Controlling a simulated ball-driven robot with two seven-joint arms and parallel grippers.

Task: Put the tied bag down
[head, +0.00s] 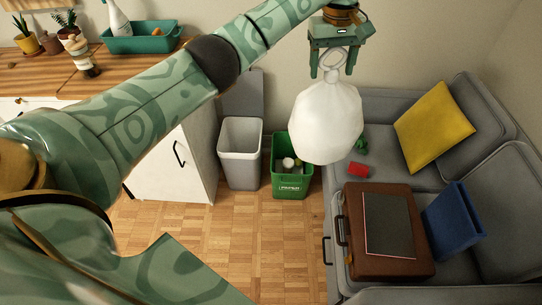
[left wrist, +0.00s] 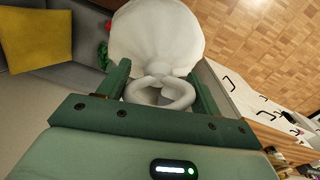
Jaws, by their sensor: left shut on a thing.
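The tied bag (head: 326,120) is white and full, with a looped knot at its top. It hangs in the air in the head view, partly in front of the grey sofa. My left gripper (head: 333,72) is shut on the bag's loop, above the bag's body. In the left wrist view the bag (left wrist: 156,40) hangs beyond the fingers, with its loop between them (left wrist: 158,92). My right gripper is not in view.
A grey open bin (head: 240,150) and a green bin (head: 292,185) with things in it stand on the wooden floor. The sofa (head: 385,115) holds a yellow cushion (head: 434,126), a brown briefcase (head: 365,262) and a blue object (head: 453,222). Floor (head: 270,240) before the bins is clear.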

